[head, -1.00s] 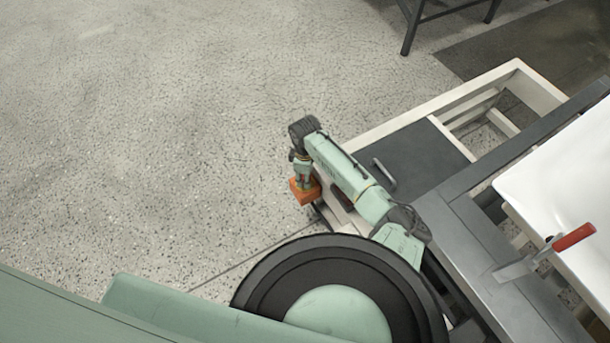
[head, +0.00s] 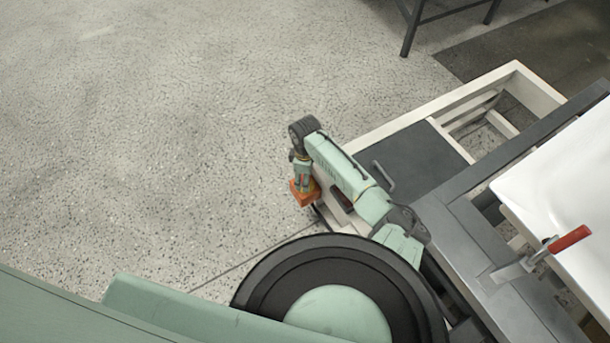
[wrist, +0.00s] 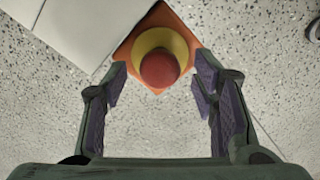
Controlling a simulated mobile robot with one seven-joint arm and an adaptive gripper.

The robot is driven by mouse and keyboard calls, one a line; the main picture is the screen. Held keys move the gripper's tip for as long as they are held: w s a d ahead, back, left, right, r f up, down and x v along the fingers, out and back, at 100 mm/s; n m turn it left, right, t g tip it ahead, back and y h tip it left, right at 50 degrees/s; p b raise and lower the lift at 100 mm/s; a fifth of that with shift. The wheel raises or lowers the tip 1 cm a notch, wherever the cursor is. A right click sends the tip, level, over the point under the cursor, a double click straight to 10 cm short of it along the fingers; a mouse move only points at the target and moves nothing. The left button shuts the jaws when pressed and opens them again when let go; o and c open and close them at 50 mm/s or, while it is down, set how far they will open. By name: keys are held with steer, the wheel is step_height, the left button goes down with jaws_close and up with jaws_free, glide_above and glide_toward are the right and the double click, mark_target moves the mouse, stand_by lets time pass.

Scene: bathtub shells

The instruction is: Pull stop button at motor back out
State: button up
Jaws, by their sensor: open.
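The stop button is a red knob (wrist: 159,69) on a yellow collar, set on an orange box (wrist: 124,48). In the wrist view it is at the top middle, beyond and between the two fingertips. My gripper (wrist: 159,84) is open, with one finger on each side of the button and gaps to both. In the head view the orange box (head: 304,193) is at the side of the white-framed stand, and my gripper (head: 302,178) is right at it. The knob is hidden there by my gripper.
A pale panel (wrist: 75,28) borders the box on the left in the wrist view. A dark cabinet top with a handle (head: 384,174) and a white tub shell (head: 570,170) with a red-handled clamp (head: 571,239) are to the right. Speckled floor (head: 150,130) is clear to the left.

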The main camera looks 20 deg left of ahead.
step_height(320, 180, up, 6)
steer(key=p, duration=0.5)
steer(key=shift+f, duration=0.1)
steer(key=shift+f, duration=0.15)
